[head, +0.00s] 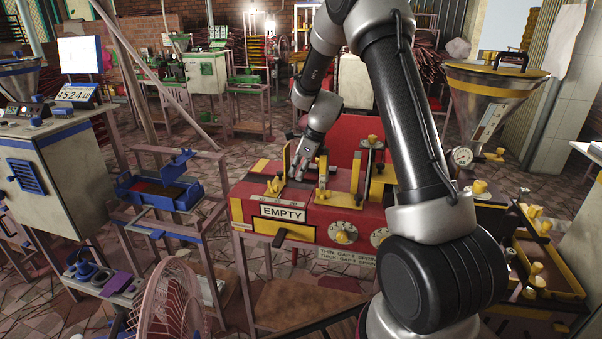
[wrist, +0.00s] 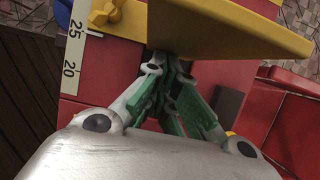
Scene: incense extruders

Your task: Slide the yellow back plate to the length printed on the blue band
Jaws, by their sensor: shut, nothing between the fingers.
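A yellow plate (wrist: 235,28) spans the top of the wrist view, just past my fingertips. In the head view, an upright yellow plate (head: 287,160) stands on the red machine (head: 262,207) beside my gripper; I cannot tell for certain which plate is the back one. My gripper (head: 299,172) is low over the machine's top, between upright yellow parts. In the wrist view, my gripper (wrist: 170,72) is shut and empty, green pads together; I cannot tell if it touches the plate. A white scale (wrist: 74,50) reads 20 and 25. I cannot make out the blue band's number.
A yellow upright (head: 323,176) and a post with a knob (head: 371,150) stand right of my gripper. A blue tray stand (head: 160,190) is at left.

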